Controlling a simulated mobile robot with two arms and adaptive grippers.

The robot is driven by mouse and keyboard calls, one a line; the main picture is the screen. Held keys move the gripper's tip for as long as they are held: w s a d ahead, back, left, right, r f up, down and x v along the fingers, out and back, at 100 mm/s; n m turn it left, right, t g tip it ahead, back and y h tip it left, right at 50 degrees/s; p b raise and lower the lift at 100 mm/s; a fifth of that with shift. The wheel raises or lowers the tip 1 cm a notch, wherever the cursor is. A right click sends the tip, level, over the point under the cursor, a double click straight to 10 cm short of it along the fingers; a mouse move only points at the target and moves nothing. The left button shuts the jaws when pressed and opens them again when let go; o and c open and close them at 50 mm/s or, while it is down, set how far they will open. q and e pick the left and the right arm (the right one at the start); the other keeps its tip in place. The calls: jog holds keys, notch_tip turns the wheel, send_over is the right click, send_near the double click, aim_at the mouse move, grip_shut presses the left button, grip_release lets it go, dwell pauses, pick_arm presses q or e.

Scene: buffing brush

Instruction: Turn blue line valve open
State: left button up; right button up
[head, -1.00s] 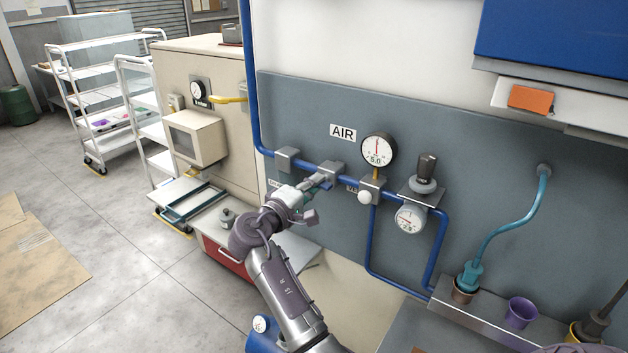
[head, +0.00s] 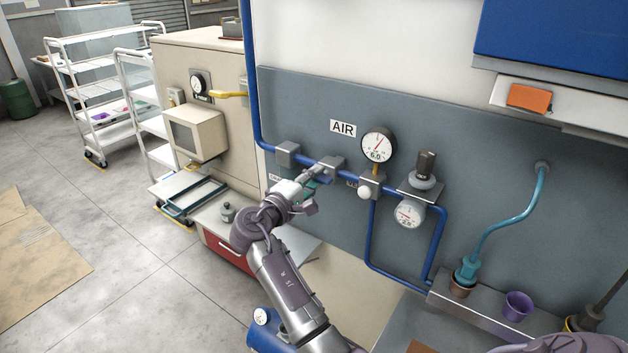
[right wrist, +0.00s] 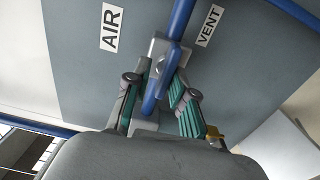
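The blue air line (head: 306,159) runs across the grey panel, with a valve block (head: 331,163) below the AIR label. The block also shows in the right wrist view (right wrist: 157,47). Its blue lever (right wrist: 158,88) lies roughly along the pipe. My right gripper (head: 318,173) is at the valve in the head view. In the right wrist view my right gripper (right wrist: 160,78) has its fingers apart on either side of the lever, with gaps visible; light contact cannot be ruled out. In the head view the gripper mostly hides the lever. My left gripper is not in view.
A round gauge (head: 377,145) reads about 6.0. Right of the valve are a white knob (head: 364,193), a regulator (head: 425,169) and a lower gauge (head: 409,213). A ledge (head: 470,313) with cups is at lower right. A beige cabinet (head: 222,120) stands left.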

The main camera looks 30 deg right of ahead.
jog(key=shift+o, duration=0.5)
jog(key=shift+w+d+f, duration=0.1)
jog(key=shift+d+f, duration=0.1)
jog(key=shift+f, duration=0.05)
jog(key=shift+a, duration=0.2)
jog(key=v, duration=0.7)
